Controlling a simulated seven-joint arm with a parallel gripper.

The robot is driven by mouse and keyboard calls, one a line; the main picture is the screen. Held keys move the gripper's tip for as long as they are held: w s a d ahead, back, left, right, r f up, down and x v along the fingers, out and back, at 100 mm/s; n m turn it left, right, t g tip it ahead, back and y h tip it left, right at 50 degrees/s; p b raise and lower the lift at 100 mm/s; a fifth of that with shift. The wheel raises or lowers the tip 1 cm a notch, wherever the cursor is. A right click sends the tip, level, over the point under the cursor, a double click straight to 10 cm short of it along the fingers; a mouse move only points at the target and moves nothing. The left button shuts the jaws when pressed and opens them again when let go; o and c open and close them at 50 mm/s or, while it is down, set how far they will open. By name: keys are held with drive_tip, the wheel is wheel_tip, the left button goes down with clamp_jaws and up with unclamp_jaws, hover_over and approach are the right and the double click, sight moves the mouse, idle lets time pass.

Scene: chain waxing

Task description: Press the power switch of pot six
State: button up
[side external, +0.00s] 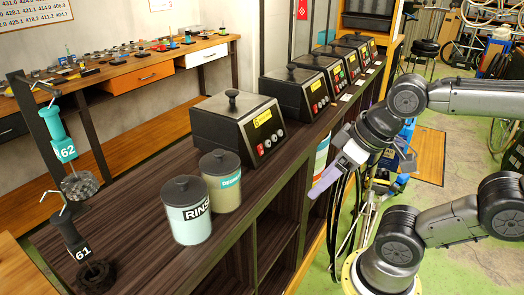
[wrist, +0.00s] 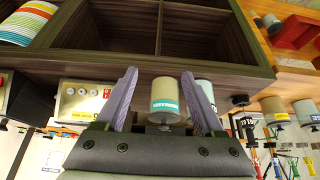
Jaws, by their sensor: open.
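A dark box-shaped pot (side external: 237,125) with a lidded top stands nearest on the bench. Its sloped front has a yellow label, a red switch (side external: 260,149) and round knobs. In the wrist view, which looks upside down, a pale front panel (wrist: 80,98) at left carries a red switch (wrist: 107,93), knobs and a yellow label. Its number is too small to read surely. My gripper (side external: 314,194) is open and empty, in front of the bench edge and right of that pot. Its two purple fingers (wrist: 160,73) are spread apart in the wrist view, and touch nothing visible.
More dark pots (side external: 296,92) stand in a row behind. The rinse canister (side external: 186,210) and degreaser canister (side external: 221,180) stand in front of the nearest pot; the degreaser canister (wrist: 164,96) shows between my fingers. Open shelves lie under the bench top. The aisle right is partly clear.

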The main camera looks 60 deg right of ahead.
drive_tip(key=c, duration=0.5)
drive_tip(key=shift+m, duration=0.6)
drive_tip(key=shift+c, duration=1.1)
drive_tip(key=w+r+m, duration=0.1)
drive_tip(key=r+m, duration=0.2)
drive_tip(key=shift+w+a, duration=0.15)
drive_tip(key=shift+w, duration=0.2)
clamp_jaws()
drive_tip(key=w+d+r+m, duration=0.3)
drive_tip(key=w+r+m, duration=0.1)
drive_tip(key=w+m, duration=0.3)
drive_tip(key=w+d+f+m+g, duration=0.2)
drive_tip(key=w+d+m, duration=0.4)
drive_tip(key=d, duration=0.7)
drive_tip(key=shift+w+f+m, duration=0.4)
drive_tip(key=shift+w, duration=0.1)
drive_tip(key=shift+a, duration=0.1)
